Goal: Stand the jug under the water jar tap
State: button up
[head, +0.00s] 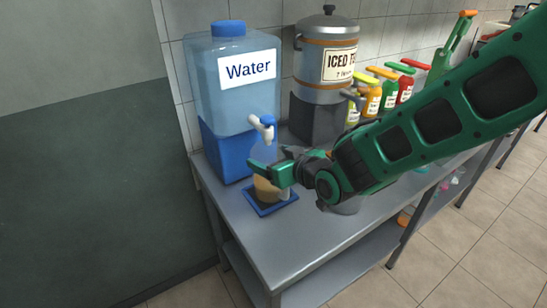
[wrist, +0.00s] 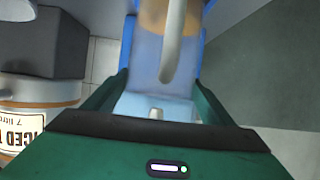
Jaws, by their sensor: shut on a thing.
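My gripper (head: 270,172) is shut on the jug (head: 265,190), just below and in front of the tap. The jug looks see-through, with a tan lower part and a pale grey handle. In the wrist view the jug (wrist: 145,52) is between my fingers, its handle (wrist: 172,40) facing the camera. My fingers hide much of it in the head view. The jug is over a blue mat (head: 263,211); I cannot tell whether it touches.
An iced tea urn (head: 312,75) on a dark stand is right of the jar. Several coloured bottles (head: 372,98) stand further along the wall. The front left of the grey table (head: 275,248) is clear. A lower shelf (head: 345,275) runs beneath.

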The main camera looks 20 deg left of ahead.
jog(key=o, duration=1.9)
jog(key=v, duration=1.2)
